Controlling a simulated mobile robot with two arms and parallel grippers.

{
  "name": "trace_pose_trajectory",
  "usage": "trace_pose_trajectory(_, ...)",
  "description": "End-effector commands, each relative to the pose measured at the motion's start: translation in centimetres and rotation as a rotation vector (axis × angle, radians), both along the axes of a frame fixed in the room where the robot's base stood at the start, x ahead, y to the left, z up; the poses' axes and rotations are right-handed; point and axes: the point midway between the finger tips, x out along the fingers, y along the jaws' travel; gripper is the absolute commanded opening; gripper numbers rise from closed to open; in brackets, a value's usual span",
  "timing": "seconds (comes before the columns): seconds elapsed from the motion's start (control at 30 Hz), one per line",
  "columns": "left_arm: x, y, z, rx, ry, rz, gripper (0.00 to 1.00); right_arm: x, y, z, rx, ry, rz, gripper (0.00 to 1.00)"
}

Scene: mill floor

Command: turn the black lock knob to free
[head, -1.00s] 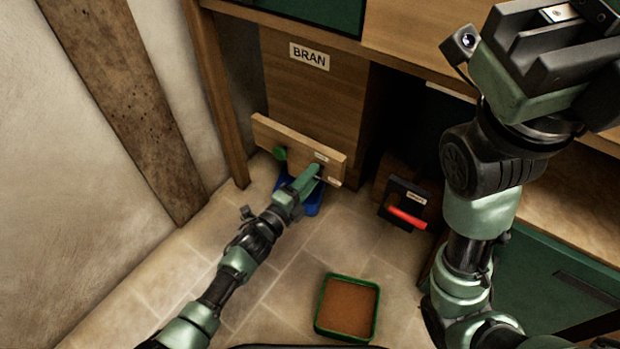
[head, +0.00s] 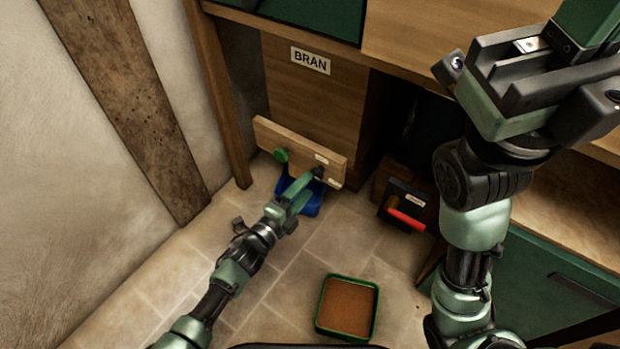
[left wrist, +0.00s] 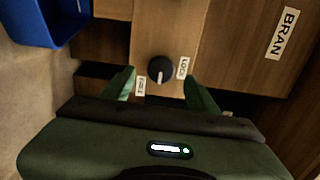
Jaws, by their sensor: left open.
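The black lock knob (left wrist: 160,69) is on the wooden board (head: 274,134) under the bran bin; it also shows in the head view (head: 319,173). In the left wrist view its white pointer line points down, between the FREE label (left wrist: 141,86) at lower left and the LOCK label (left wrist: 183,67) at right. My left gripper (left wrist: 160,88) is open, its green fingertips apart on either side below the knob, with nothing between them. In the head view the left gripper (head: 304,187) is just short of the knob. My right gripper (head: 535,70) is raised at upper right; its jaws are unclear.
A green knob (head: 281,155) is at the board's left. A blue container (head: 313,203) sits beneath the board. A black box with a red handle (head: 406,218) stands to the right. A green tray of brown material (head: 373,320) lies on the floor. A wooden post and wall bound the left.

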Motion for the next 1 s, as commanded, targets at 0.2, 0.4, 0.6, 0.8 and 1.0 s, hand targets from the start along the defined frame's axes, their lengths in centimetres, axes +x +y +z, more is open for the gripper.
trace_pose_trajectory(0.2,-2.9,1.9,0.2,0.001,0.002,0.000,0.59,1.1,-0.1,-0.2,0.005,0.050,0.004,0.00)
trace_pose_trajectory(0.4,-3.7,2.5,0.1,0.001,-0.001,0.000,0.59,1.3,-0.2,-0.6,0.007,0.062,0.005,0.00)
trace_pose_trajectory(0.6,-3.7,2.5,0.0,0.001,-0.001,0.000,0.59,1.3,-0.2,-0.6,0.007,0.061,0.005,0.00)
trace_pose_trajectory(0.8,-3.7,2.5,0.0,0.001,-0.001,0.000,0.59,1.3,-0.1,-0.6,0.007,0.061,0.005,0.00)
trace_pose_trajectory(1.0,-3.7,2.5,0.0,0.001,0.000,0.000,0.59,1.3,-0.2,-0.6,0.007,0.060,0.005,0.00)
